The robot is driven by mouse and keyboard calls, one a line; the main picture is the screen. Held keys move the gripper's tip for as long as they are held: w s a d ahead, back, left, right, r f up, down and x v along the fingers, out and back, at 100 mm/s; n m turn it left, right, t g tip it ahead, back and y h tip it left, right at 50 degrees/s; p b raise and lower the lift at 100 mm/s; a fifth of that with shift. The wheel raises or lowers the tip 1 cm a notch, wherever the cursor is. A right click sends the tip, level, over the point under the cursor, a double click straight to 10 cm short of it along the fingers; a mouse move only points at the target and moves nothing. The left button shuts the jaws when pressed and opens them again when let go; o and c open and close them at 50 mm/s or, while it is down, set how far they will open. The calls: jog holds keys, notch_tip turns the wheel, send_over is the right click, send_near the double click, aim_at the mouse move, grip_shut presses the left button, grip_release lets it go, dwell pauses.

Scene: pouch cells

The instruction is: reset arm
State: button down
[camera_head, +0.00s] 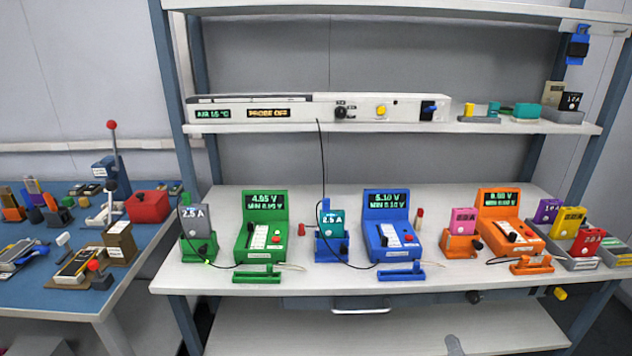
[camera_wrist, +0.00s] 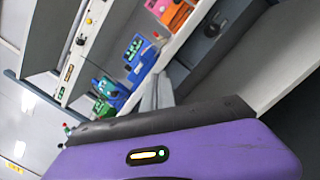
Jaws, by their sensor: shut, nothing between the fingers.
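My gripper (camera_wrist: 157,92) shows in the wrist view as grey fingers, close together with nothing seen between them, beyond a purple housing of mine. The wrist view is tilted, with the bench and its coloured stations beyond the fingers. In the head view, a small grey shape (camera_head: 453,345) at the bottom edge may be part of my arm; I cannot tell. The arm's full pose does not show. The gripper appears apart from the things on the bench.
The bench (camera_head: 350,283) holds a green station (camera_head: 264,222), a blue station (camera_head: 388,222) and an orange station (camera_head: 506,220), each beside a pouch-cell holder. Thin black cables lie among them. A shelf (camera_head: 530,127) runs above. A blue side table (camera_head: 60,290) stands left with tools.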

jog(key=s+a+r+m+g+p, duration=0.1)
jog(key=s+a+r+m, duration=0.2)
jog(key=s+m, duration=0.6)
jog(key=s+a+r+m+g+p, duration=0.1)
jog(key=s+a+r+m, duration=0.2)
jog(key=s+m, duration=0.6)
jog(key=s+a+r+m+g+y+p, duration=0.1)
jog(key=s+r+m, duration=0.4)
jog(key=s, duration=1.6)
jog(key=a+m+g, duration=0.1)
jog(key=a+m, duration=0.1)
jog(key=m, duration=0.2)
jog(key=shift+s+a+r+p, duration=0.25)
jog(key=shift+s+a+p, duration=0.05)
jog(key=shift+s+p, duration=0.1)
